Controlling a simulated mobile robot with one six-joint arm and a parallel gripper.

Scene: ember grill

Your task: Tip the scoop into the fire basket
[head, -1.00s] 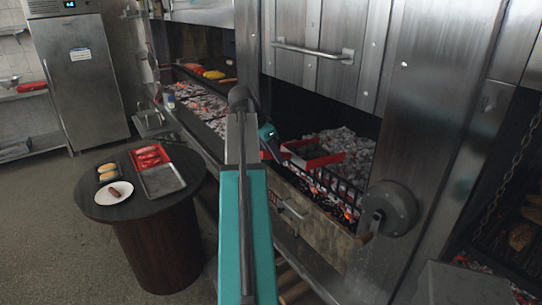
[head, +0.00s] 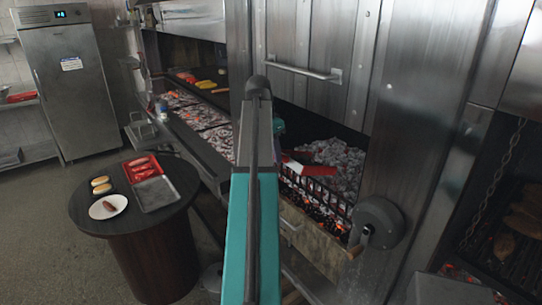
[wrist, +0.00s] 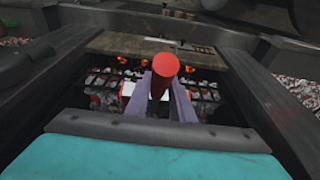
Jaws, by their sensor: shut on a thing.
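My gripper (wrist: 158,88) is shut on the red round handle of the scoop (wrist: 166,64), with a purple-grey finger on each side. In the head view the scoop (head: 318,170) shows as a red edge with a pale part beside it, just right of my arm. It is over the front of the fire basket (head: 335,200), a black barred basket with glowing embers. It looks tilted. My arm hides the gripper's tips and part of the scoop in the head view. I cannot tell whether anything is in the scoop.
Grey coals (head: 340,155) fill the hearth behind the basket. A steel door (head: 310,45) hangs above, and a round crank wheel (head: 377,222) is at right. A round table (head: 165,220) with trays and a plate stands at left. Open floor lies in front of it.

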